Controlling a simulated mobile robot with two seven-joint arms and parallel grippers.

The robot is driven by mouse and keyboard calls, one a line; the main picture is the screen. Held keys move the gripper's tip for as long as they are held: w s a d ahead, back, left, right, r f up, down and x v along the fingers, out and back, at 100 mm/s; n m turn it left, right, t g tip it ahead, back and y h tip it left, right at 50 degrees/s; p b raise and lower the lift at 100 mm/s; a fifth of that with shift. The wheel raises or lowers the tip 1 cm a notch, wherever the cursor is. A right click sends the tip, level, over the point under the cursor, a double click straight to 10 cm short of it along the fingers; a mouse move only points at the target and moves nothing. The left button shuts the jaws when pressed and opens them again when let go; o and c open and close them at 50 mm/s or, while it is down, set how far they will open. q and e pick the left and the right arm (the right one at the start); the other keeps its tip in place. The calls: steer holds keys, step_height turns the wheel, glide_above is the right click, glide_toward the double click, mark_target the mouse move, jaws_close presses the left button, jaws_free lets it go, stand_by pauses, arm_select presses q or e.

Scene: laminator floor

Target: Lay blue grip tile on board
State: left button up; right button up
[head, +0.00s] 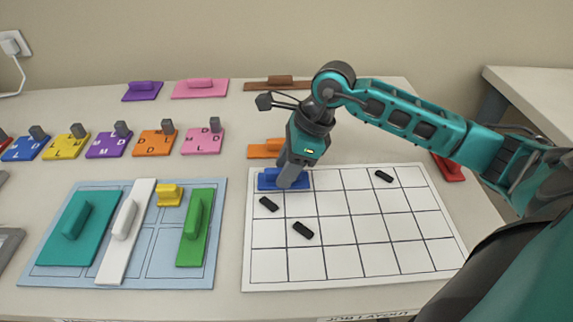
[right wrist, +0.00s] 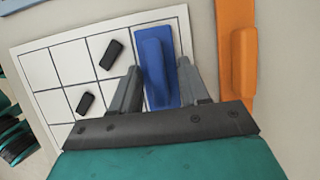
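The blue grip tile (head: 268,182) lies on the white gridded board (head: 345,232), over its far left corner. In the right wrist view its raised grip (right wrist: 155,68) shows between the fingers. My right gripper (head: 287,182) is low over the tile, with one finger on each side of the grip. In the right wrist view the fingers (right wrist: 160,82) are spread, with a visible gap on both sides of the grip. My gripper hides part of the tile in the head view. My left gripper is not in view.
Several black pieces (head: 303,231) lie on the board. An orange grip tile (head: 264,150) lies just behind it. A light blue panel (head: 150,248) with teal, white, yellow and green grip pieces lies to the left. A red piece (head: 448,168) lies at the right, and more coloured tiles behind.

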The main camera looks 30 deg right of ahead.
steer(key=shift+r, duration=0.2)
steer(key=p+v, duration=0.1)
steer(key=v, duration=1.1)
stand_by(0.3)
